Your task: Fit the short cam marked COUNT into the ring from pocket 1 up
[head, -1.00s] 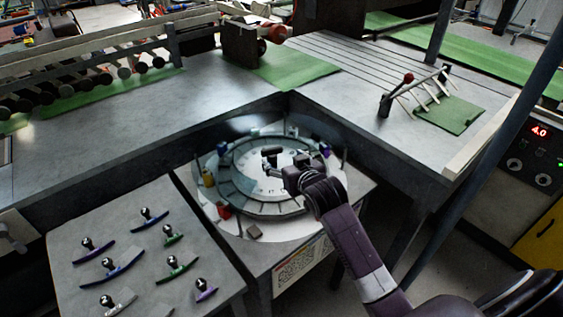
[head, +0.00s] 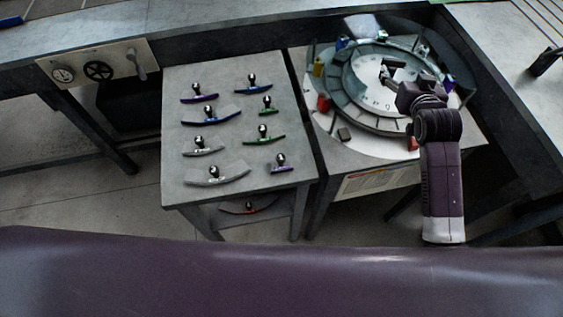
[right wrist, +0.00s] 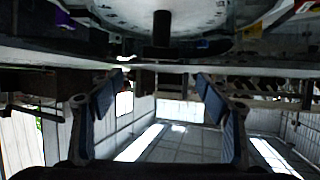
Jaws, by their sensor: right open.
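The ring (head: 345,98) lies on a round white-faced station at the right of the head view. Several cams with black knobs lie on the grey side table, among them a short green cam (head: 267,111), a short purple cam (head: 281,169) and a grey cam (head: 203,152). Their markings are too small to read, so I cannot tell which is COUNT. The pocket numbers are not legible. My right gripper (head: 393,75) is over the ring's middle, partly hiding it. Its fingers are apart and empty in the right wrist view (right wrist: 160,98), where a black post (right wrist: 161,32) shows beyond them. My left gripper is out of view.
The grey side table (head: 180,85) stands left of the ring station, with a narrow gap between. Small coloured blocks, including a red one (head: 323,103), sit around the ring. A panel with a handwheel (head: 98,70) is at the back left.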

